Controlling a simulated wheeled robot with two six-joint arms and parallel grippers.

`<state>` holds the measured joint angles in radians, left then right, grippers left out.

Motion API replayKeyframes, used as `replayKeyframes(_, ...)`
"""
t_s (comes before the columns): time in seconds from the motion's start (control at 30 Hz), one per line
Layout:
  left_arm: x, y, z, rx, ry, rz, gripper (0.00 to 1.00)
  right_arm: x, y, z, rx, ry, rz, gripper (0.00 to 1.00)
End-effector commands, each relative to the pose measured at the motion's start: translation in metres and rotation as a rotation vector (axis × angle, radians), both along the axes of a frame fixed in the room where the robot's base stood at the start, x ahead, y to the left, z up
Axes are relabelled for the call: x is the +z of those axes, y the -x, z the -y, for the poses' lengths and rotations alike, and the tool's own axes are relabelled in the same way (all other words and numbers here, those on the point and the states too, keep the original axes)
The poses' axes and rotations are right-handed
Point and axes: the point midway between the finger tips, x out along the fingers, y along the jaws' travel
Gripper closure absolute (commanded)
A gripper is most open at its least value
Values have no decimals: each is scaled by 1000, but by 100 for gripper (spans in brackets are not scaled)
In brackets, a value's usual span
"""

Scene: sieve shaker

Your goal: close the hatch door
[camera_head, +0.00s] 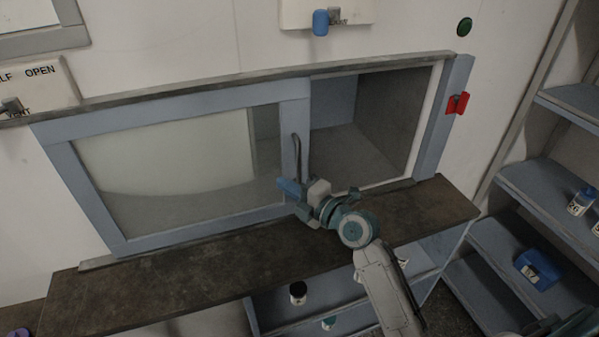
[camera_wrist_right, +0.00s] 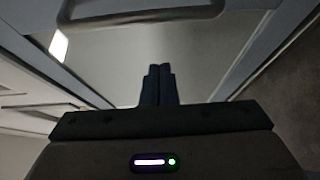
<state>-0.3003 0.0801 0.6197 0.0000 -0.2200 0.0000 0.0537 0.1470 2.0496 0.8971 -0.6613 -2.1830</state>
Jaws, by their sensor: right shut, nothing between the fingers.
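The hatch door (camera_head: 180,160) is a sliding glass pane in a blue-grey frame. It covers the left part of the wall hatch, and the right part is an open gap (camera_head: 365,120) into a grey box. A curved upright handle (camera_head: 297,155) sits on the door's right frame bar. It also shows in the right wrist view as a grey bar (camera_wrist_right: 140,13). My right gripper (camera_head: 287,187) is shut and empty at the lower right of the door, just below the handle. Its closed fingers (camera_wrist_right: 158,72) point toward the pane; I cannot tell if they touch it. My left gripper is not in view.
A dark counter ledge (camera_head: 180,270) runs below the hatch. A red latch (camera_head: 457,103) is on the right frame post. A green button (camera_head: 464,27) is on the wall. Shelves (camera_head: 560,195) with small containers stand at the right.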

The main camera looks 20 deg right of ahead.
Motion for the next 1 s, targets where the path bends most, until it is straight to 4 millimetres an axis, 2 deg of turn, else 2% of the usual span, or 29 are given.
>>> replayKeyframes(0.07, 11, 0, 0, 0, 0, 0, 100, 5, -11, -7, 1, -4, -1, 100)
replayKeyframes(0.2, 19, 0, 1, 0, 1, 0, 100, 3, -11, 13, 0, 5, -2, 100)
replayKeyframes(0.4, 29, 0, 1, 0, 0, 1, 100, 2, -13, 29, 0, 1, -2, 100)
replayKeyframes(1.0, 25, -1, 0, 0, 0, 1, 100, -2, -17, 35, 0, 0, 1, 100)
